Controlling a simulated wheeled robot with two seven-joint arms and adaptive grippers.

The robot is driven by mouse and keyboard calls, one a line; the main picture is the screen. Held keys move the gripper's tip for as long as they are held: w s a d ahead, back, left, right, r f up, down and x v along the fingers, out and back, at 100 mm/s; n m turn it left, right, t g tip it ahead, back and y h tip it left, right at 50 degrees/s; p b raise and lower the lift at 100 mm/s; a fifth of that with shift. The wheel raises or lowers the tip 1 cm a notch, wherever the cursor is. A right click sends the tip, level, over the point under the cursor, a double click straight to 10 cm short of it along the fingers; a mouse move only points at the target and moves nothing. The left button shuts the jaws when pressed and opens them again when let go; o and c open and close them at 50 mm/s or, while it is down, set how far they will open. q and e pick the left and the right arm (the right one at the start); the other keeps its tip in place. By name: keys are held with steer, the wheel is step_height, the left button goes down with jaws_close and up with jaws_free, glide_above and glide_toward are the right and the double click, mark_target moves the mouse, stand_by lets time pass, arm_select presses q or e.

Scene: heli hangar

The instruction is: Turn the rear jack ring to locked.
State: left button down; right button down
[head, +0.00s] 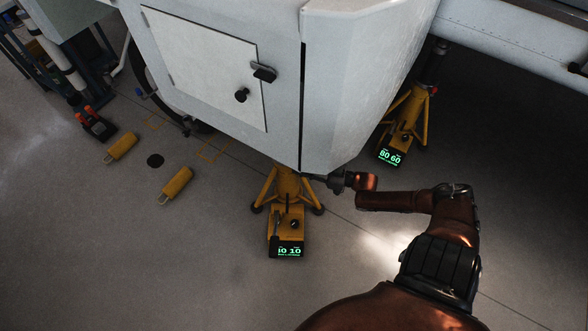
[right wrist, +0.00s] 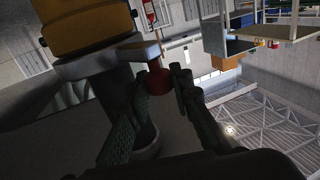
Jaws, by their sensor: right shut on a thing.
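A yellow jack (head: 287,220) with tripod legs stands under the white fuselage, its lit display reading about 10 10. My right gripper (head: 318,179) is at its top, where the ring is hidden by the fuselage edge. In the right wrist view, a grey ring (right wrist: 85,66) sits against the yellow jack body (right wrist: 85,30). A short lever from it ends in a red knob (right wrist: 158,82). My right gripper's fingers (right wrist: 160,98) are on either side of the knob and shut on it. I cannot read any lock mark. My left gripper is not in view.
A second yellow jack (head: 402,125) with a lit display stands farther back right. Two yellow cylinders (head: 176,184) and a black and orange tool (head: 97,125) lie on the left floor. The fuselage (head: 290,60) hangs low over the jack. The floor in front is clear.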

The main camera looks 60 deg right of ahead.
steer(key=shift+s+d+f, duration=0.1)
steer(key=c, duration=2)
jaws_free()
steer(key=shift+d, duration=0.1)
steer(key=o, duration=0.3)
steer(key=v, duration=1.1)
steer(key=shift+s, duration=0.4)
